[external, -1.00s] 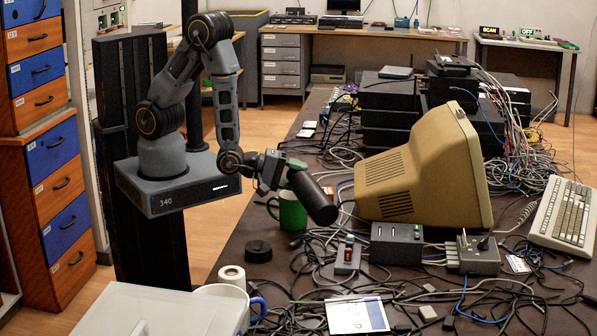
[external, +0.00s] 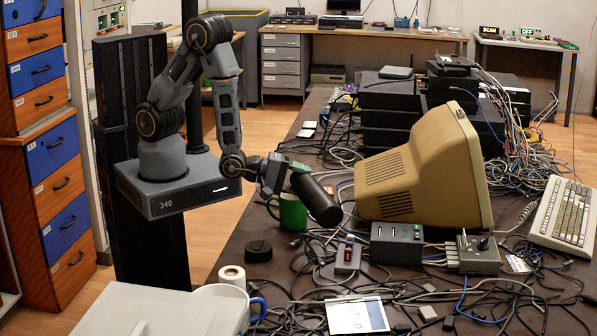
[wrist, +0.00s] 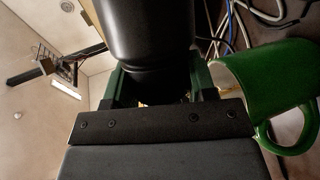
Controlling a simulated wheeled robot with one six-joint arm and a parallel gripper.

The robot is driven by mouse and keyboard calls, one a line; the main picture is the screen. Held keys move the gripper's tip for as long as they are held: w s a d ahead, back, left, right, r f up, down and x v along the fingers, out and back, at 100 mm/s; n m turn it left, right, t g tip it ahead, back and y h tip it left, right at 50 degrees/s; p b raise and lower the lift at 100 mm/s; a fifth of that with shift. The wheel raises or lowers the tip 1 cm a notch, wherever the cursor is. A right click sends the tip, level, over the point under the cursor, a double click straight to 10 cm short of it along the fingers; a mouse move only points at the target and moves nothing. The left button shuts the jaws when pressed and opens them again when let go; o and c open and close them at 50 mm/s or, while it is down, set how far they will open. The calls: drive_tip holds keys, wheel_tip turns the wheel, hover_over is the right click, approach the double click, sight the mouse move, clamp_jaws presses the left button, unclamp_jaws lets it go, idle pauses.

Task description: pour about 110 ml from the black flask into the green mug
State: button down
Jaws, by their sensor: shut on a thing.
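My gripper (external: 291,177) is shut on the black flask (external: 317,202). The flask is tilted, with one end toward the lower right in the external view. In the wrist view the flask (wrist: 146,40) sits between the jaws. The green mug (external: 291,214) stands upright on the dark table, just below and beside the flask, which covers part of its right side. In the wrist view the mug (wrist: 272,82) is at the right, with its handle low.
A round black piece (external: 258,251) lies in front of the mug. A beige monitor (external: 425,170) stands close to the right of the flask.

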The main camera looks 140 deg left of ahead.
drive_tip(key=shift+w+f, duration=0.1)
drive_tip(key=shift+f, duration=0.1)
idle(1.3)
